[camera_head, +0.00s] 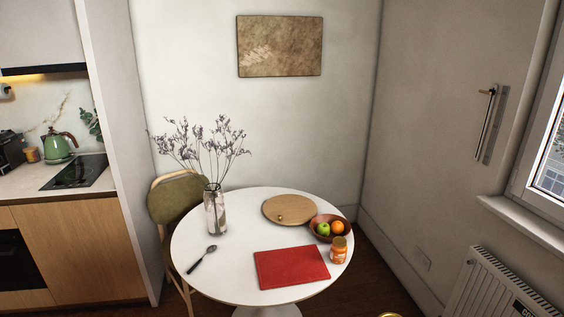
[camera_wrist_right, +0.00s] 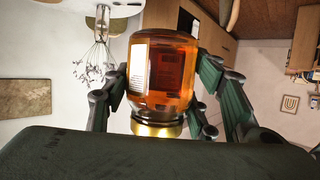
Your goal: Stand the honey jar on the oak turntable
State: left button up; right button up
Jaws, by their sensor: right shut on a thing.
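The honey jar (camera_wrist_right: 160,75) is amber glass with a gold lid and a pale label. It fills the middle of the right wrist view, where the room appears upside down, so the jar is upright with its lid up. My right gripper (camera_wrist_right: 163,92) is shut on it, with green-grey fingers on both sides. In the head view only a gold lid (camera_head: 390,315) shows at the bottom edge, in front of the table. The oak turntable (camera_head: 290,205) is a round wooden disc at the back of the white table, with a small knob-like spot on it. My left gripper is out of view.
A green chair (camera_head: 175,198) stands left.

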aim_at(278, 209)
jog(key=i+l+u, duration=0.3)
jog(key=i+l, duration=0.5)
jog(key=i+l+u, duration=0.15)
jog(key=i+l, duration=0.2)
jog(key=i, duration=0.25)
jog(key=i+l+u, duration=0.15)
jog(key=i+l, duration=0.25)
jog(key=i, duration=0.2)
jog(key=i+u, duration=0.15)
jog(key=i, duration=0.25)
